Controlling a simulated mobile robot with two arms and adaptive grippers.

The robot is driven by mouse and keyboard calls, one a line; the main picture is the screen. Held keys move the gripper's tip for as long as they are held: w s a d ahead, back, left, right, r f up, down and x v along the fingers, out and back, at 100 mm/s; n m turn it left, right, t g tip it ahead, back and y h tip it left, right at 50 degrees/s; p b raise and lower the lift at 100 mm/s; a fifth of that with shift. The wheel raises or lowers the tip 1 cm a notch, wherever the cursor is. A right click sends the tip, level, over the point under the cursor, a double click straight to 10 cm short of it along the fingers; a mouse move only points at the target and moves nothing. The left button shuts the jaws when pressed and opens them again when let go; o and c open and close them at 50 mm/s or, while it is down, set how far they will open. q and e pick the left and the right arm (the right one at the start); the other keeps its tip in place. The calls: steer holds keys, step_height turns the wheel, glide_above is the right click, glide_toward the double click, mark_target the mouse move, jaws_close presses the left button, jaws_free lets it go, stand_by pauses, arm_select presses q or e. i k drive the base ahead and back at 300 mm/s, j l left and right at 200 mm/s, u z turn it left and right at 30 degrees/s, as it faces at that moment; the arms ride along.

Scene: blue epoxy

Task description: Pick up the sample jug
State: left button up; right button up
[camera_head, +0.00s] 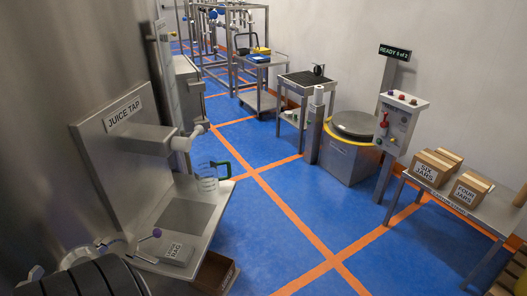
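The sample jug (207,182) looks like a clear jug with markings and a green handle on its right side. It stands upright at the far right edge of the steel shelf (205,240) of the juice tap station. The tap spout (184,143) is above and a little left of it. I cannot tell whether the jug holds any liquid. Neither of my grippers can be made out in the head view, and nothing is touching the jug.
Boxes of jars (467,188) sit on a right-hand table. A round-lidded drum unit (350,150) stands behind. The blue floor between is clear.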

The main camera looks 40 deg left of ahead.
mark_target(204, 167)
steer(key=i+l+u, duration=0.1)
steer(key=i+u, duration=0.2)
steer(key=i, duration=0.25)
steer(key=i+l+u, duration=0.25)
steer(key=i, duration=0.35)
